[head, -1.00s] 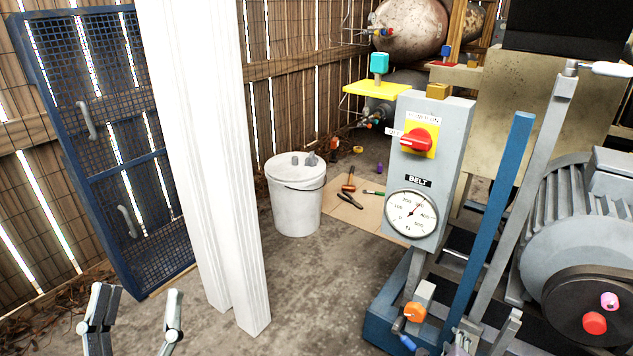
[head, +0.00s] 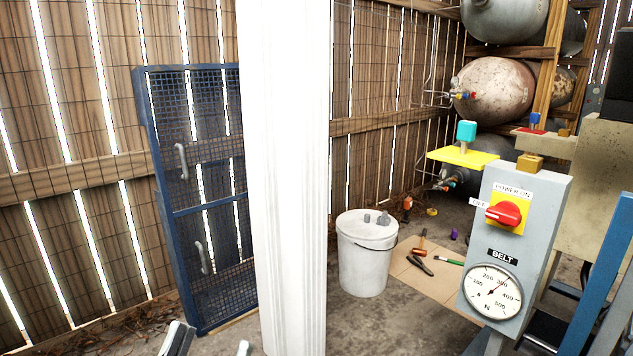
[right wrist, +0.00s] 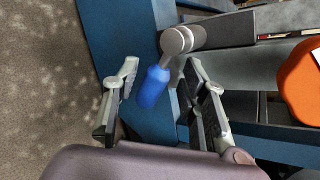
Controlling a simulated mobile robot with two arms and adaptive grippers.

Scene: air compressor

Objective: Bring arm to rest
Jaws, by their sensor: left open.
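My left gripper (head: 210,347) shows only by its fingertips at the bottom edge of the head view. The tips are apart, with nothing seen between them; the rest of the arm is out of frame. My right gripper (right wrist: 163,88) shows in the right wrist view with its fingers spread. A blue-handled lever (right wrist: 153,87) on a grey metal fitting (right wrist: 184,39) lies between or just beyond those fingers. I see a gap at the left finger; contact at the right finger is hard to tell. The right gripper is not seen in the head view.
A grey control box (head: 530,200) with a red switch (head: 504,214) and belt gauge (head: 491,291) stands at right. A white post (head: 285,180), white bucket (head: 365,258) and blue mesh gate (head: 197,200) stand left of it. Tools lie on cardboard (head: 440,283). An orange part (right wrist: 300,82) is near the right gripper.

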